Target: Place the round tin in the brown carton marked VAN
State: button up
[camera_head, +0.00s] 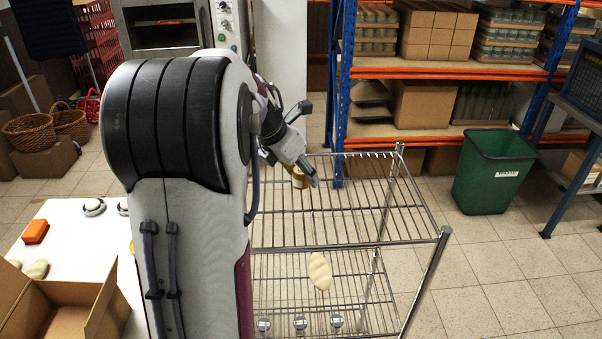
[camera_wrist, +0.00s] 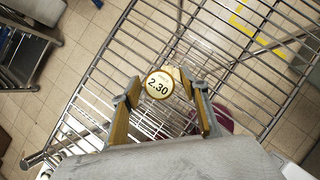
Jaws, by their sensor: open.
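The round tin shows in the wrist view (camera_wrist: 158,85) with a pale, gold-rimmed top marked 2.30. In the head view the tin (camera_head: 299,179) is a small gold-brown shape at the upper shelf of the wire rack. My gripper (camera_head: 307,172) is right by it, tilted down. In the wrist view its yellow-lined fingers are apart, with the tin between or just beyond their tips; I cannot tell whether they touch it. An open brown carton (camera_head: 62,292) stands at the lower left of the head view, partly cut off; no VAN marking is visible on it.
The wire rack (camera_head: 345,246) has a lower shelf with a pale oval loaf-like thing (camera_head: 320,271) and several small grey items. A white table (camera_head: 60,218) holds an orange block (camera_head: 35,231). A green bin (camera_head: 493,172) stands right; the upper shelf looks otherwise clear.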

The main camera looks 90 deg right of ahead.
jog(key=v, duration=0.7)
dwell(0.6)
jog(key=shift+w, duration=0.15)
jog(key=w+a+r+m+t+h, duration=0.1)
jog(key=w+a, duration=0.2)
jog(key=w, duration=0.6)
jog(key=w+a+r+m+t, duration=0.1)
jog(key=w+a, duration=0.3)
jog(key=w, duration=0.4)
jog(key=w+a+m+t, duration=0.2)
jog(key=w+a+t, duration=0.2)
jog(key=w+a, duration=0.95)
jog(key=w+a+m+t+y, duration=0.2)
jog(key=w+a, duration=0.2)
jog(key=a, duration=1.2)
jog(key=s+a+f+m+t+y, duration=0.1)
jog(key=a+f, duration=0.1)
jog(key=a, duration=0.6)
jog(key=s+a+f+m+y, duration=0.2)
jog(key=a, duration=0.6)
jog(key=shift+t, duration=0.4)
